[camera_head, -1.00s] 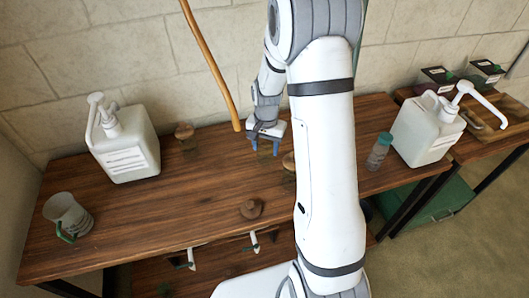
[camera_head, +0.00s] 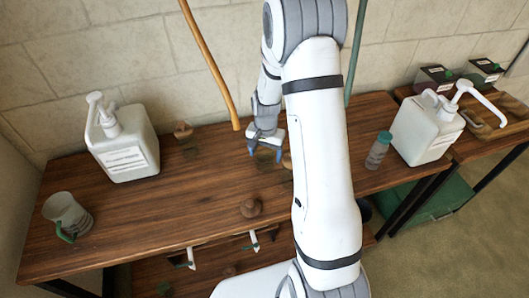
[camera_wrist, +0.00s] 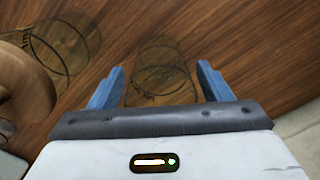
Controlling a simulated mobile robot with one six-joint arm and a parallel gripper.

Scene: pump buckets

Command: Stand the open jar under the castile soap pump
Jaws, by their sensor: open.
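A clear glass jar (camera_wrist: 160,75) stands between the blue fingers of my gripper (camera_wrist: 160,88) in the wrist view; no lid shows on it. My gripper (camera_head: 266,152) is open over this jar in the head view, where the jar is faint against the wood. One white pump jug (camera_head: 130,155) stands at the left of the bench and another white pump jug (camera_head: 424,130) at the right. Their labels are too small to read, so I cannot tell which holds castile soap.
A wooden lid (camera_wrist: 20,85) is close left in the wrist view. A green-handled mug (camera_head: 68,213) and a teal-capped bottle (camera_head: 379,151) also stand on the bench (camera_head: 150,215).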

